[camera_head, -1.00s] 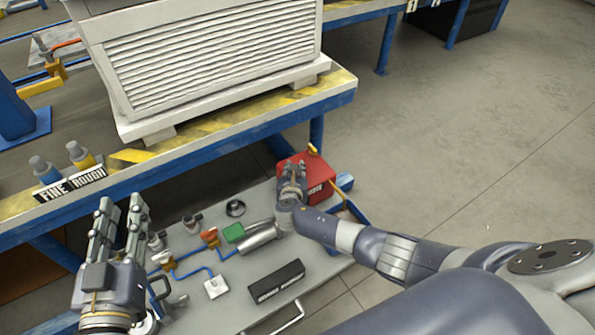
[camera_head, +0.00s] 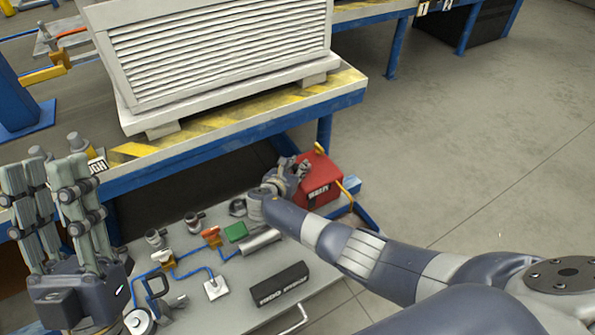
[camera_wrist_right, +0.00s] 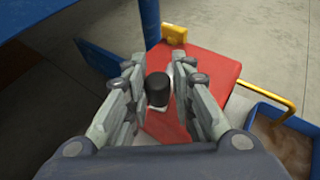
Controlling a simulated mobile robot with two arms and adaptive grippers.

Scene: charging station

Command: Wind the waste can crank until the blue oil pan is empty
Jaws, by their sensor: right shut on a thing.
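The red waste can (camera_head: 322,182) stands at the far right end of the grey cart and also shows in the right wrist view (camera_wrist_right: 212,68). My right gripper (camera_head: 292,170) is at the can's left side. In the right wrist view, the black crank knob (camera_wrist_right: 157,90) sits between the fingers of my right gripper (camera_wrist_right: 158,78), which is shut on it. The rest of the crank is mostly hidden. The blue oil pan (camera_wrist_right: 262,108) is beside the can, with brownish contents visible. My left gripper (camera_head: 45,178) is raised at the left, open and empty.
The grey cart (camera_head: 235,285) carries valves, blue piping, a green block (camera_head: 235,231) and a black label block (camera_head: 280,284). Open floor lies to the right.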

